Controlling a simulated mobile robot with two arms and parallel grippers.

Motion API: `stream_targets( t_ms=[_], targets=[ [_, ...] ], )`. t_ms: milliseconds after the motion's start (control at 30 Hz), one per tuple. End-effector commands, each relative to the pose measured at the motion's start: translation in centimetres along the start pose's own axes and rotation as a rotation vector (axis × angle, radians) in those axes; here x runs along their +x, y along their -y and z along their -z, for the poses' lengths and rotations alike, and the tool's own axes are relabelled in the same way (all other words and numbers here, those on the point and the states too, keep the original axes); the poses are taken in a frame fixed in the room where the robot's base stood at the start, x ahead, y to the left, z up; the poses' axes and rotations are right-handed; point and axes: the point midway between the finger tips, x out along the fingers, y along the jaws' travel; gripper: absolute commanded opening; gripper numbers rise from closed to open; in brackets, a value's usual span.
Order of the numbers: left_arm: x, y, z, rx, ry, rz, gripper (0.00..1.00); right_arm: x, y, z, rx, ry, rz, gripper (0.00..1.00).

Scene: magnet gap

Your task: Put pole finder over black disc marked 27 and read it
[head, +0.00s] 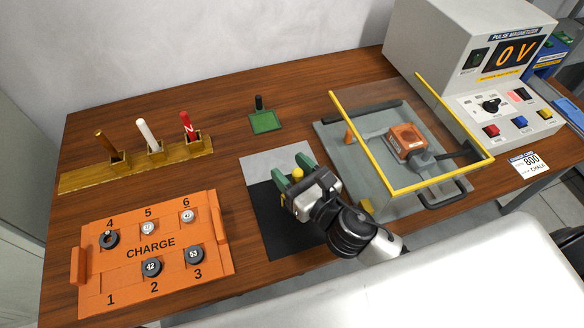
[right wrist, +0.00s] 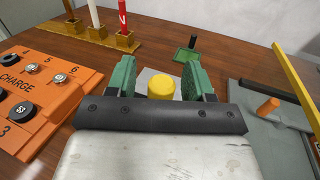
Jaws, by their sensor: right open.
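My right gripper (head: 297,176) has green fingers and is open above the two-tone grey and black mat (head: 270,220). A yellow round-topped piece (right wrist: 163,85) sits between its fingers in the right wrist view; I cannot tell whether it is the pole finder. Black discs stand in the orange CHARGE tray (head: 217,285): one by slot 2 (head: 152,267) seems to read 42, one by slot 3 (head: 194,254) reads 53. A dark ring-like disc (head: 110,239) is at slot 4. I can read no 27 on any disc. My left gripper is not in view.
Silver pieces sit at slots 5 (head: 148,228) and 6 (head: 187,216). A wooden rack (head: 75,181) holds brown, white and red sticks. A green pad (head: 264,122) has a black upright handle. A yellow-framed guard (head: 394,189) and the pulse magnetizer (head: 430,45), reading 0 V, stand at right.

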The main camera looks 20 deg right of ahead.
Motion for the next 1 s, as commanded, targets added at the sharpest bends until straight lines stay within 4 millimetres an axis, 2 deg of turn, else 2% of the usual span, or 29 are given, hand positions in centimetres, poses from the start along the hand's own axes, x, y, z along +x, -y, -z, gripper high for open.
stream_targets(
  t_ms=[167,267,700,1000],
  targets=[
    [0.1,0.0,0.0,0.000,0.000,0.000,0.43,-0.3,0.0,0.1,0.000,-0.001,0.000,0.52],
    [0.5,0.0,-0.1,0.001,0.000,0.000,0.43,-1.2,0.0,0.3,0.001,-0.003,0.000,0.52],
    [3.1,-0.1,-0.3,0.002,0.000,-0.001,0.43,-8.6,0.0,0.4,0.001,-0.004,0.000,0.52],
    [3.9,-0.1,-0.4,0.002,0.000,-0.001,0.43,-10.7,0.0,0.1,0.000,0.000,0.000,0.52]
  ],
)
